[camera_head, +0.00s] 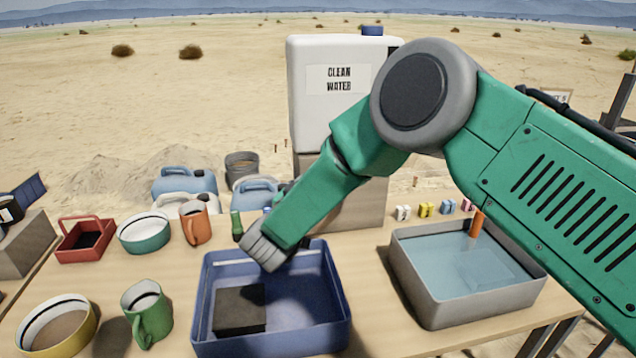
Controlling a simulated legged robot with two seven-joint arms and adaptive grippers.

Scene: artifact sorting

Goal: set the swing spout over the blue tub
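The blue tub (337,318) stands at the front middle of the table, with a dark block (240,309) lying in its left part. The white tank (308,105) labelled "CLEAN WATER" stands behind it on a brown block. I cannot make out the swing spout; my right arm covers the area between tank and tub. My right gripper (265,251), at the grey end of the green arm, is over the tub's back left edge in the picture. Its fingers are not clearly visible, so I cannot tell whether it holds anything. My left gripper is not in view.
A grey basin of water (478,304) with an orange object (477,223) stands right of the tub. Left are a green mug (150,322), yellow bowl (84,338), teal bowl (145,240), orange mug (195,229) and red basket (70,256). A small green item (237,226) stands behind the tub.

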